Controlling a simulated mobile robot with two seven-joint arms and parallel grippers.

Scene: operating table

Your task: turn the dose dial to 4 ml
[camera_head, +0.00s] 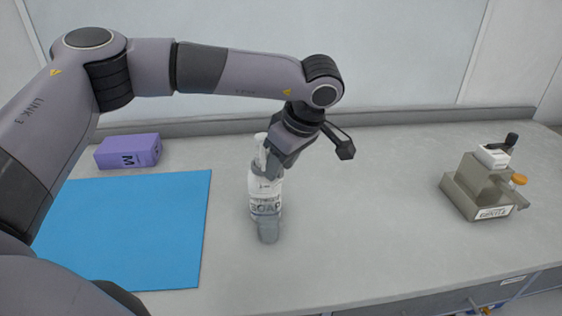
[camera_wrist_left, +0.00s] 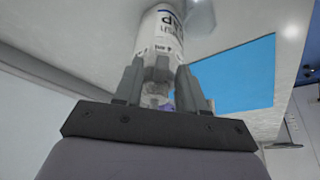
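A white bottle (camera_head: 265,185) with a label reading SOAP and a white pump top (camera_head: 260,141) stands on the grey table. My left gripper (camera_head: 272,163) reaches down to the bottle's upper part. In the left wrist view, the two fingers of my left gripper (camera_wrist_left: 160,80) straddle the narrow upper end of the bottle (camera_wrist_left: 160,35), with a small grey part between them. I cannot tell whether they press on it. No dose dial scale or number is readable. My right gripper is not in view.
A blue mat (camera_head: 150,235) lies left of the bottle, with a purple box (camera_head: 128,151) marked M behind it. A beige device (camera_head: 480,190) with a black handle and an orange knob stands at the right. The table between bottle and device is clear.

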